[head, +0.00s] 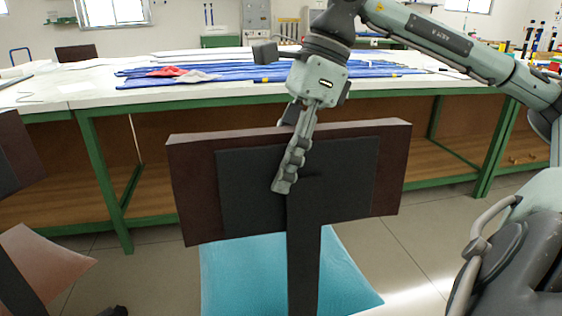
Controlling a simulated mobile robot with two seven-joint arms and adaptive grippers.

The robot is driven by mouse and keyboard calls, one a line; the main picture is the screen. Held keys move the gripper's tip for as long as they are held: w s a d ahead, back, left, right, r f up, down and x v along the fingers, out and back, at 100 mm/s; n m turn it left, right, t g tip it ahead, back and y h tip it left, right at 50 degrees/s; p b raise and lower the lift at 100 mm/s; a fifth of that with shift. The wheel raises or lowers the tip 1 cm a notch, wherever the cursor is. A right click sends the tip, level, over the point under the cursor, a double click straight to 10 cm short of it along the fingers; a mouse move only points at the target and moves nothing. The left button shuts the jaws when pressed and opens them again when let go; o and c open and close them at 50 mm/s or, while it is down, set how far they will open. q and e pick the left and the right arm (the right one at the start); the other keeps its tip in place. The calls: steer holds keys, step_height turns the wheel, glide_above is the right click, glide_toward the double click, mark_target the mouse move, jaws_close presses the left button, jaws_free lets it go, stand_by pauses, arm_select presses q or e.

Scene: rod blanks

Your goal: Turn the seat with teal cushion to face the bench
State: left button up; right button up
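The seat with teal cushion (250,272) stands in the middle foreground of the head view. The dark back of its brown backrest (192,190) is toward me, and the cushion lies beyond it, on the bench side. The backrest's left end looks a little nearer than its right. My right gripper (283,155) comes down over the top edge of the backrest, with one finger on the near side and the other mostly hidden behind it. Whether it grips cannot be told. The bench (220,97), white-topped with green legs, is beyond the seat. My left gripper is not in view.
Another seat with a salmon cushion (48,262) stands at the left edge. Blue rods (215,76), a red cloth (167,71) and a dark block (265,53) are on or above the bench. Floor shows between the seats and the bench.

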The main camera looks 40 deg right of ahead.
steer(key=shift+o, duration=1.1)
steer(key=shift+r, duration=0.1)
steer(key=v, duration=1.2)
